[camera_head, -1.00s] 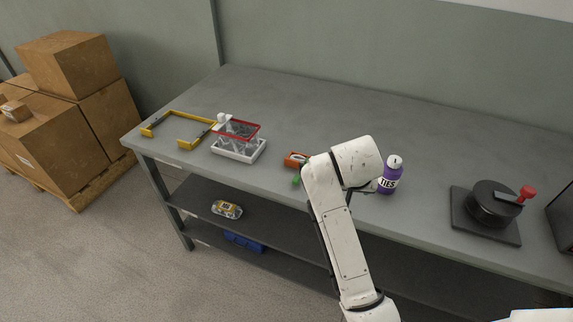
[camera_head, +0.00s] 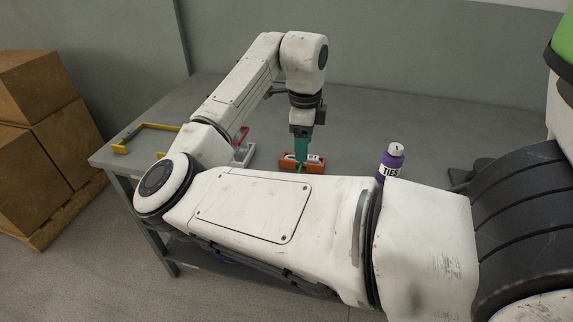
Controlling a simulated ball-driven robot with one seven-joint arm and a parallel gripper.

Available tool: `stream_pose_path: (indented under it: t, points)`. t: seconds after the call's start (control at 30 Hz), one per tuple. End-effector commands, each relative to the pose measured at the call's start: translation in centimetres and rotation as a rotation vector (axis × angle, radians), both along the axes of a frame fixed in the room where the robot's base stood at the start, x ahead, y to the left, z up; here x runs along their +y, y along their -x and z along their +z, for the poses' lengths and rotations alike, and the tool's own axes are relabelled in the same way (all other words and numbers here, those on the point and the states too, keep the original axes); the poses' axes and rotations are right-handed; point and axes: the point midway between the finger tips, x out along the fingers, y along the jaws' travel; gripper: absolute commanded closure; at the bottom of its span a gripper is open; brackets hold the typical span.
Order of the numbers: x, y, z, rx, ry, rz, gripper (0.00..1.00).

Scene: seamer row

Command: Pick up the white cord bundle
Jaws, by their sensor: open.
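The white cord bundle (camera_head: 313,158) appears as a small white shape inside a shallow orange tray (camera_head: 318,168) on the grey bench. My gripper (camera_head: 301,162) points straight down over the tray, with teal fingers, and its tips are at the white shape. The fingers hide the middle of the bundle, so white shows on both sides of them. The jaws are open. I cannot tell whether the fingertips touch the bundle or hang just above it.
A purple bottle marked TIES (camera_head: 391,163) stands right of the tray. A red and white rack (camera_head: 243,150), partly behind my arm, and a yellow frame (camera_head: 147,128) are to the left. My arm hides much of the bench front. The bench behind the tray is clear.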

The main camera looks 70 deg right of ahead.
Motion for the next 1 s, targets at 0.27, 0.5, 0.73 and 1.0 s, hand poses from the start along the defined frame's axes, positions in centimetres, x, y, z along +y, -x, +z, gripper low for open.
stream_pose_path:
  t: [0.27,0.5,0.73,1.0]
  points:
    - [0.5,-0.3,-2.1,-0.009,-0.039,-0.04,0.38]
    - [0.5,-0.3,-5.2,-0.01,-0.036,-0.037,0.38]
    - [0.5,-0.2,-7.1,-0.01,-0.037,-0.037,0.38]
    - [0.5,-0.1,-10.4,-0.01,-0.034,-0.036,0.38]
